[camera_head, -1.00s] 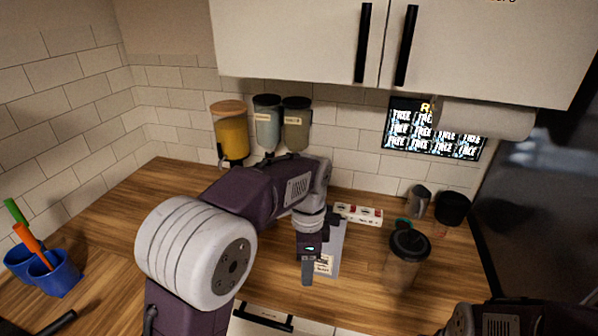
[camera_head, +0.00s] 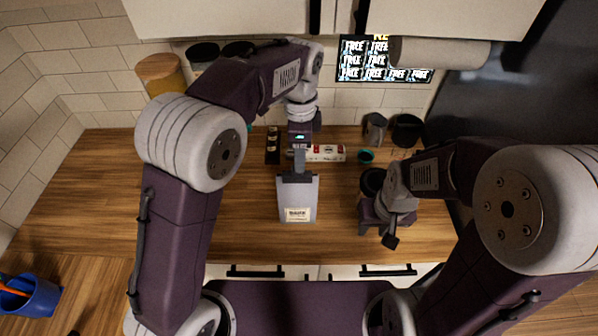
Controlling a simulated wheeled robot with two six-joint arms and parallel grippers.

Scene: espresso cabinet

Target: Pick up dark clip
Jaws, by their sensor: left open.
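A pale grey bag (camera_head: 297,200) with a cream label is on the wooden counter, near the middle of the head view. The dark clip (camera_head: 297,179) runs across the bag's top edge. My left gripper (camera_head: 299,165) is open and points down at the clip from the far side. Its finger tips overlap the clip's middle in the picture, and I cannot tell whether they touch it. My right gripper (camera_head: 378,234) is over the counter to the right of the bag. Its fingers are small and dark, so their opening is unclear.
A red and white strip (camera_head: 326,153) and a dark tray (camera_head: 272,145) lie behind the bag. A metal jug (camera_head: 375,128), a black cup (camera_head: 407,130) and a dark-lidded cup (camera_head: 371,181) stand to the right. The counter left of the bag is clear.

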